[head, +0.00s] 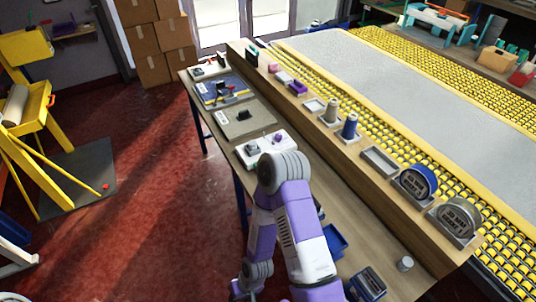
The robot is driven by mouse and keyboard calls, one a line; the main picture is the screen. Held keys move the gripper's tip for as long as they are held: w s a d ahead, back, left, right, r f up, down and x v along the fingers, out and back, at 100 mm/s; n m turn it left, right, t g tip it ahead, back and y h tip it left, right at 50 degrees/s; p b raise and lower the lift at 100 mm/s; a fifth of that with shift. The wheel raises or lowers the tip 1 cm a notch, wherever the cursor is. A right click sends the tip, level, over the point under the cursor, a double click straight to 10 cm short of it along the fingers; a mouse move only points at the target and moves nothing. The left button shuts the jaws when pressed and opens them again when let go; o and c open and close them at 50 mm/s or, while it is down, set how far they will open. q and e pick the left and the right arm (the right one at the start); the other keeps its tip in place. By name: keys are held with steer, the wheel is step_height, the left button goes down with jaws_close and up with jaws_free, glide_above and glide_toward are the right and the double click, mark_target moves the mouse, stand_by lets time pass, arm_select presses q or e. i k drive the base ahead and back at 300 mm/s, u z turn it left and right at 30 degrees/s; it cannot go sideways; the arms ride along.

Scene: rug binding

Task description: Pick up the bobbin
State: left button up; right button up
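No object can be told for certain as the bobbin. A grey spool (331,111) and a blue spool (350,127) stand upright on the raised wooden ledge, each on a small pale base. A small pale cylinder (405,263) stands alone on the lower bench surface at the front right. A small purple piece (278,138) sits on a white block on the bench. One of my arms, purple and white, bends over the bench from the bottom middle. Neither gripper shows, and the arm hides part of the bench.
A blue roll (418,181) and a grey roll (458,219) stand in holders along the ledge. A yellow roller conveyor (455,170) lies behind it. The red floor (150,230) at left is largely clear.

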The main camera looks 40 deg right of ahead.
mark_target(252, 143)
steer(key=z, duration=0.4)
steer(key=i, duration=1)
